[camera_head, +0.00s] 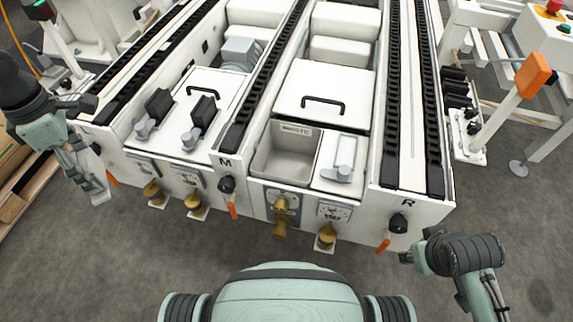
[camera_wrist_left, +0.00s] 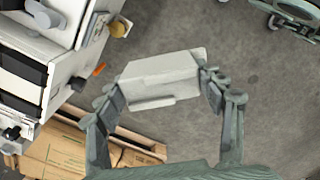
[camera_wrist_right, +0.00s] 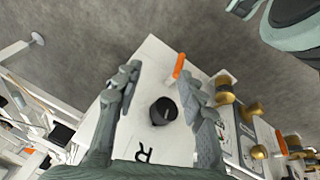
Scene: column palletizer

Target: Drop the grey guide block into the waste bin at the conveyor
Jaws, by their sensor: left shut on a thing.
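The grey guide block (camera_wrist_left: 160,72) is between the fingers of my left gripper (camera_wrist_left: 163,92), which is shut on it. In the head view my left gripper (camera_head: 80,172) holds the block (camera_head: 97,188) at the far left, beside the conveyor's left front corner. The waste bin (camera_head: 285,163) is a grey open box set into the conveyor front, right of the M mark, and looks empty. My left gripper is well to the left of it. My right gripper (camera_wrist_right: 160,85) is open and empty, near a black knob (camera_wrist_right: 163,111) by the R mark.
The conveyor (camera_head: 325,85) has black chain tracks and a white lid with a handle (camera_head: 323,101) behind the bin. Black knobs with orange levers and brass fittings (camera_head: 283,205) stick out from its front. Cardboard on a pallet (camera_wrist_left: 75,155) lies at the left. The floor in front is clear.

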